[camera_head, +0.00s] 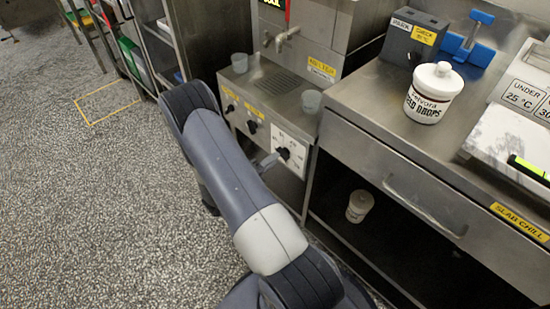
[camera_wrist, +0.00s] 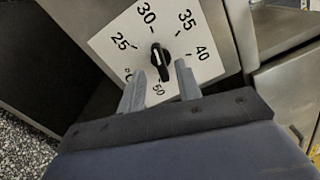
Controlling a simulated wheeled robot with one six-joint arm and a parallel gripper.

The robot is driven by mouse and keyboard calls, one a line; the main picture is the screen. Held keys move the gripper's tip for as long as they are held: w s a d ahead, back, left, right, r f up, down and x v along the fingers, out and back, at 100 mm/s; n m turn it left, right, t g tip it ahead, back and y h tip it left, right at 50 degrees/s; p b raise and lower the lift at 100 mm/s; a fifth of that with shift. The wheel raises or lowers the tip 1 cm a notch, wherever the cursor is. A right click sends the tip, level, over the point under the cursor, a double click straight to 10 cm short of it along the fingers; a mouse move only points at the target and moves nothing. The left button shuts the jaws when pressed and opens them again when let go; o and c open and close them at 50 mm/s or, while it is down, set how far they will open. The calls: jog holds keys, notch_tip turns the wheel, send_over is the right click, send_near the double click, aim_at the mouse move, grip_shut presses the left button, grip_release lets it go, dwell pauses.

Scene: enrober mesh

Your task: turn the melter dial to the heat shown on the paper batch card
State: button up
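The melter (camera_head: 315,40) stands at the top middle of the head view. Its front has a white dial plate (camera_head: 296,166) with a black knob (camera_head: 284,153). In the wrist view the plate (camera_wrist: 108,42) reads 25, 30, 35, 40 and 50, with one number partly hidden. The knob (camera_wrist: 159,55) carries a pale mark on its upper part and lies roughly along the 30-to-50 line. My gripper (camera_wrist: 160,68) is open, its fingertips apart on either side of the knob's lower end; contact cannot be told. I cannot make out a paper batch card for certain.
Two more knobs (camera_head: 251,127) sit left of the dial plate. The right counter holds a white jar (camera_head: 433,93), a dark block (camera_head: 412,38) and a temperature sign (camera_head: 524,94). Another jar (camera_head: 359,206) is on the shelf below.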

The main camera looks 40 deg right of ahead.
jog(key=a, duration=0.8)
jog(key=shift+s+a, duration=0.25)
jog(key=shift+s, duration=0.1)
jog(key=d, duration=1)
jog(key=shift+w+d, duration=0.4)
jog(key=shift+w, duration=0.05)
jog(key=shift+a, duration=0.15)
